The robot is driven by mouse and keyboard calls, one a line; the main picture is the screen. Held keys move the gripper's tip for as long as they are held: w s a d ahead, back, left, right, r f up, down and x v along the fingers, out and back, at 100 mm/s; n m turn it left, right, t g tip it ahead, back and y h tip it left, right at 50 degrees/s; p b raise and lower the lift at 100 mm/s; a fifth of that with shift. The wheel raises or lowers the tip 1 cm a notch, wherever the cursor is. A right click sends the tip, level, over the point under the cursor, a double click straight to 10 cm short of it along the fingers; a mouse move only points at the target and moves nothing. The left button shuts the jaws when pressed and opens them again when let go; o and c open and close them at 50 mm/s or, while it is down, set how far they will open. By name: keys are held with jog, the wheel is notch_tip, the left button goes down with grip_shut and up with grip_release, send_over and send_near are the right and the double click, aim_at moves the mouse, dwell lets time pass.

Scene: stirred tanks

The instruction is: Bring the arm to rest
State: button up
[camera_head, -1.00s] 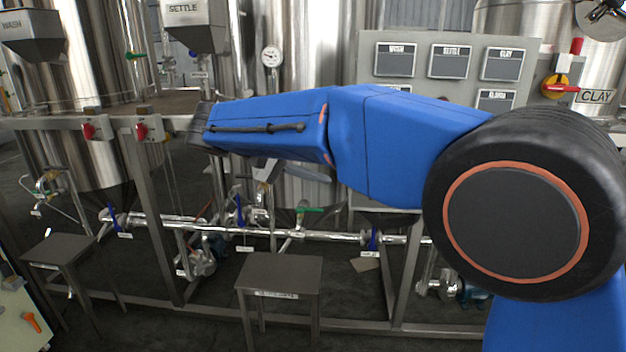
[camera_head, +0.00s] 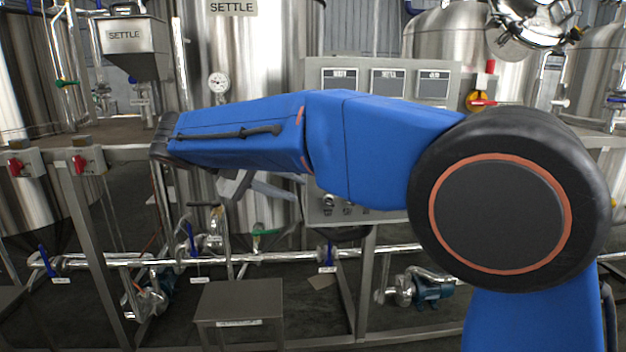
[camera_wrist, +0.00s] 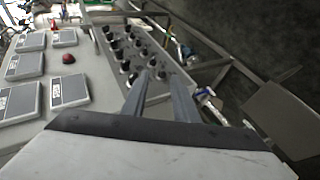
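My blue arm (camera_head: 370,145) is bent across the head view, its forearm (camera_head: 245,135) pointing left in front of the tanks. My gripper (camera_head: 245,188) hangs below the forearm, partly hidden by it. In the wrist view two grey fingers of my gripper (camera_wrist: 158,88) stand apart, with nothing between them. Beyond them is the grey control panel (camera_wrist: 105,85), with black knobs and grey label plates. The panel (camera_head: 309,85) is also behind my arm in the head view. I cannot tell the exact distance between fingers and panel.
A grey stool (camera_head: 240,300) stands on the floor in front. A steel frame rail (camera_head: 120,153) with red switches (camera_head: 80,164) runs at left. Pipes with valves and a blue pump (camera_head: 432,290) lie low behind. A SETTLE hopper (camera_head: 126,40) hangs at upper left.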

jog(key=s+d+f+g+y, duration=0.1)
jog(key=s+d+f+y, duration=0.15)
jog(key=d, duration=0.75)
jog(key=s+d+f+m+g+y, duration=0.1)
jog(key=s+d+f, duration=0.15)
jog(key=d, duration=0.75)
jog(key=s+d+f+g+y, duration=0.1)
jog(key=s+d+g, duration=0.15)
jog(key=d, duration=0.75)
jog(key=s+d+f+m+t+y, duration=0.1)
jog(key=s+d+f, duration=0.4)
jog(key=s, duration=0.5)
jog(key=s+d+f+m+t+y, duration=0.1)
jog(key=s+d+f+y, duration=0.3)
jog(key=s+f, duration=0.6)
jog(key=shift+d+m+t, duration=0.35)
jog(key=shift+d+m, duration=0.15)
jog(key=shift+m, duration=0.4)
jog(key=shift+o, duration=0.2)
jog(key=shift+d, duration=0.1)
